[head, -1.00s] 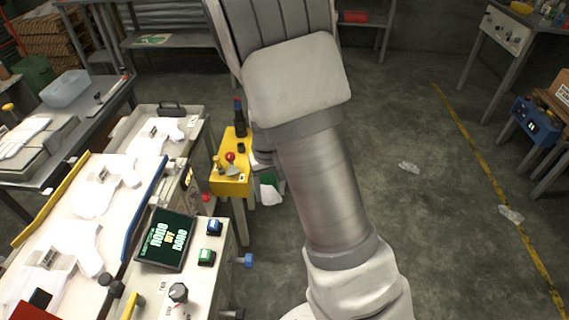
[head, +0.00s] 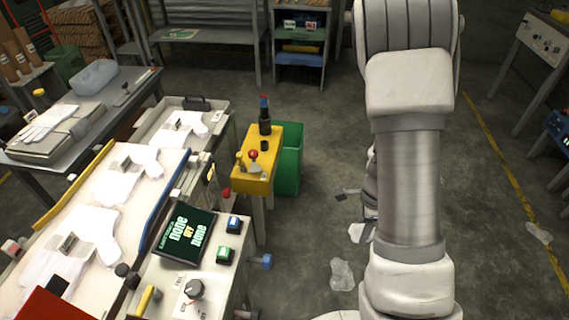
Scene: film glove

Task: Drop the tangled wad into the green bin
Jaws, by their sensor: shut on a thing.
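The green bin (head: 290,168) stands on the floor just right of the yellow stand, its near-left side partly covered by the stand. My gripper (head: 358,212) is right of the bin and mostly hidden behind my arm. Only a dark grey part and a white piece show at the arm's left edge. The white piece, which looks like the tangled wad (head: 357,233), is at the gripper and apart from the bin in the picture. The fingertips cannot be made out clearly.
The yellow stand (head: 258,172) carries a dark bottle (head: 265,118) and a red-knobbed lever. Clear crumpled film (head: 342,275) lies on the floor, with another piece (head: 539,233) at the right. The machine with a screen (head: 186,234) fills the left. Floor around the bin's right is open.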

